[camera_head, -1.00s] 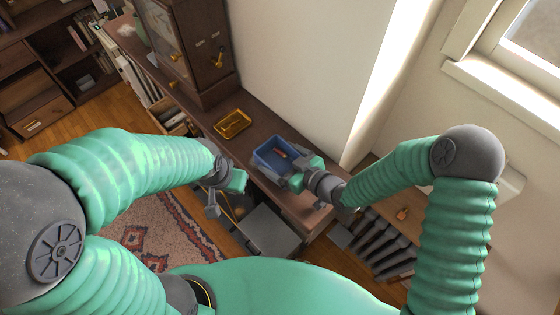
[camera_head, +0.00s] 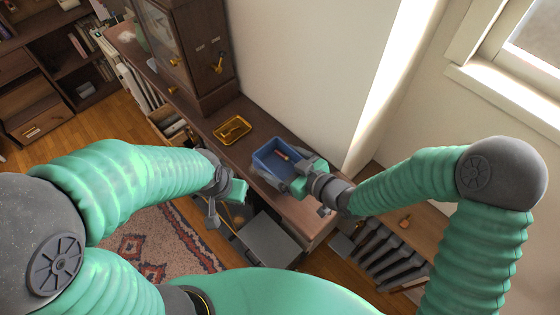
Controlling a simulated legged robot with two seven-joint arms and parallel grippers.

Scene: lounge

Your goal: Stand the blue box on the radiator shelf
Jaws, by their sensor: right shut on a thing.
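The blue box (camera_head: 264,160) is an open-topped bin with a small orange-red item (camera_head: 281,155) inside. It is at the right end of the dark wooden cabinet top; I cannot tell whether it rests on the wood or is just above it. My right gripper (camera_head: 298,180) is shut on the box's near right side. My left gripper (camera_head: 226,193) hangs in front of the cabinet, apart from the box; its fingers are too unclear to judge. The radiator shelf (camera_head: 425,228) is the wooden board over the grey radiator (camera_head: 375,252) at the right, below the window.
A yellow tray (camera_head: 232,129) lies on the cabinet top left of the box. A small orange object (camera_head: 405,221) is on the radiator shelf. A wall corner stands between cabinet and shelf. A grey box (camera_head: 268,241) sits below the cabinet top.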

